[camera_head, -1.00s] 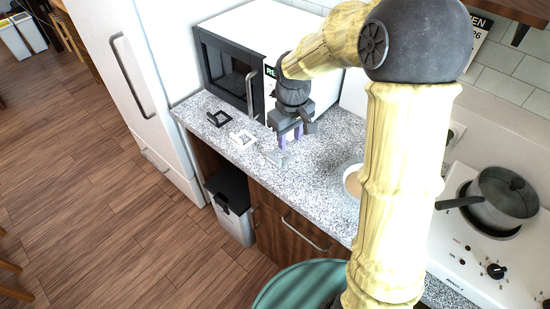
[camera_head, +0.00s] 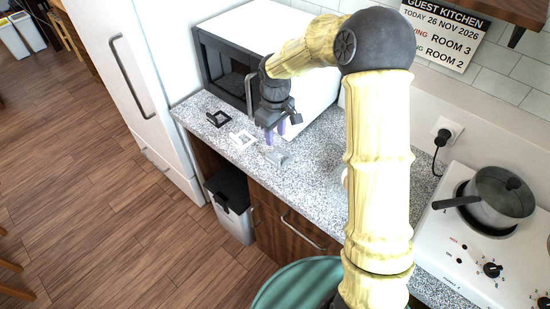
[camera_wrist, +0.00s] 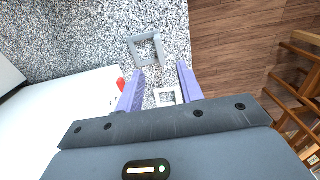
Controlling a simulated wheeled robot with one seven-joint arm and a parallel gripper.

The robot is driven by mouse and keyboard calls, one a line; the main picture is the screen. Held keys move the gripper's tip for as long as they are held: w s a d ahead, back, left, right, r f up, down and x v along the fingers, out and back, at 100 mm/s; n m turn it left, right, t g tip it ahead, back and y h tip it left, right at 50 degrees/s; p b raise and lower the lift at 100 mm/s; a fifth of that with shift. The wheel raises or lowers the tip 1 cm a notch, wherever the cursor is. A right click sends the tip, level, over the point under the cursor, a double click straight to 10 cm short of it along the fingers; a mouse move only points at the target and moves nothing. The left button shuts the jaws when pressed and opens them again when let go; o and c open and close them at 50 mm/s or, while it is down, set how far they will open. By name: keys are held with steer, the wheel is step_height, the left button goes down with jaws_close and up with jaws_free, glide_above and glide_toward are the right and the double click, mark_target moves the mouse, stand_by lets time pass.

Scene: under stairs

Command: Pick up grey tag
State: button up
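The grey tag (camera_head: 276,157), a flat square frame, lies on the speckled counter, the nearest in a row of tags. In the wrist view the grey tag (camera_wrist: 146,49) lies just beyond my fingertips, nearer the left finger. My gripper (camera_head: 274,136) hangs above the counter over the row, fingers pointing down. A white tag (camera_head: 243,139) lies left of the grey one; in the wrist view the white tag (camera_wrist: 165,97) shows between the fingers. A black tag (camera_head: 218,118) lies farthest left.
The microwave (camera_head: 250,62) stands close behind my gripper. The fridge (camera_head: 120,80) is at the left. A stove with a pot (camera_head: 497,197) is at the right. The counter edge is close to the tags. A bin (camera_head: 231,203) stands below.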

mark_target(275, 158)
step_height(275, 158, down, 8)
steer(key=shift+r+p, duration=0.1)
steer(key=shift+p, duration=0.55)
steer(key=shift+w, duration=0.1)
steer(key=shift+d+f+p, duration=0.15)
steer(key=shift+f+p, duration=0.25)
steer(key=shift+f, duration=0.15)
steer(key=f, duration=0.1)
steer(key=f+p, duration=0.1)
steer(key=f, duration=0.1)
steer(key=shift+w+a+f, duration=0.1)
steer(key=shift+a+f, duration=0.05)
steer(key=shift+a, duration=0.1)
steer(key=shift+f, duration=0.4)
steer(key=shift+d, duration=0.1)
steer(key=shift+c, duration=0.3)
jaws_close()
